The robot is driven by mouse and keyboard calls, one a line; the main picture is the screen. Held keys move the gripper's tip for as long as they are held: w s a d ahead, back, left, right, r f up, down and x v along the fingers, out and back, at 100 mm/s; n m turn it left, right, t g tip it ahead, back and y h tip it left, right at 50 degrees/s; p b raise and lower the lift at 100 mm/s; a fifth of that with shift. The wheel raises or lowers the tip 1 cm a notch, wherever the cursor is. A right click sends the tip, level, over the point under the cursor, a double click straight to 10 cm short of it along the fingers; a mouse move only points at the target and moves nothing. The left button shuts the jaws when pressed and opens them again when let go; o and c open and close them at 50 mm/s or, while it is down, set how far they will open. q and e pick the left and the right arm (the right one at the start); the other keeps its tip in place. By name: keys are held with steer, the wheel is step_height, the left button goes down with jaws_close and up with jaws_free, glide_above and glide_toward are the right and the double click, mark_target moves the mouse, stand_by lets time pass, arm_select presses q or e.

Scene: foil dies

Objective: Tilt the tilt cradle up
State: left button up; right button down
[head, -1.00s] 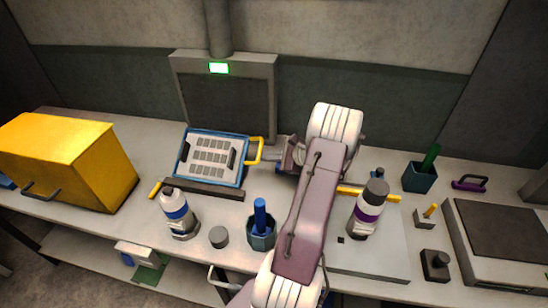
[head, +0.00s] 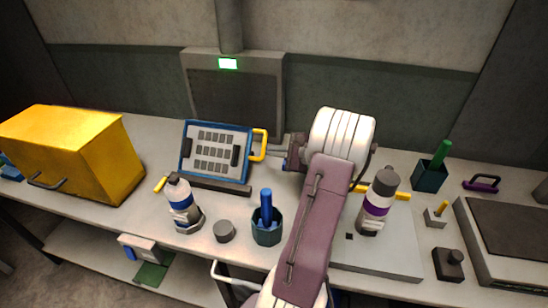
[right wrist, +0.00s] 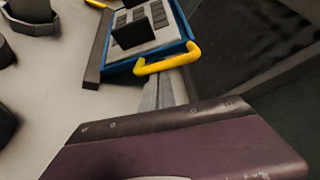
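The tilt cradle (head: 214,124) is a blue-framed panel with rows of dark slots, tilted up from a dark base bar at the back of the bench. A yellow handle (head: 263,145) sticks out from its right side; it also shows in the right wrist view (right wrist: 168,63). My right gripper (head: 270,153) reaches in from the right, its fingers close together at the handle, and looks shut on it. In the right wrist view, the finger ends are partly hidden by the handle. My left gripper is not in view.
A white bottle (head: 181,204), a grey knob (head: 224,231) and a dark blue cup (head: 267,228) stand in front of the cradle. A yellow box (head: 70,150) is at left. A purple-banded bottle (head: 377,205) stands right of my arm. A grey panel (head: 235,95) rises behind.

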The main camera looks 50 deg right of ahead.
steer(key=s+d+r+p, duration=0.1)
steer(key=s+r, duration=1)
steer(key=shift+s, duration=0.15)
steer(key=shift+d, duration=0.2)
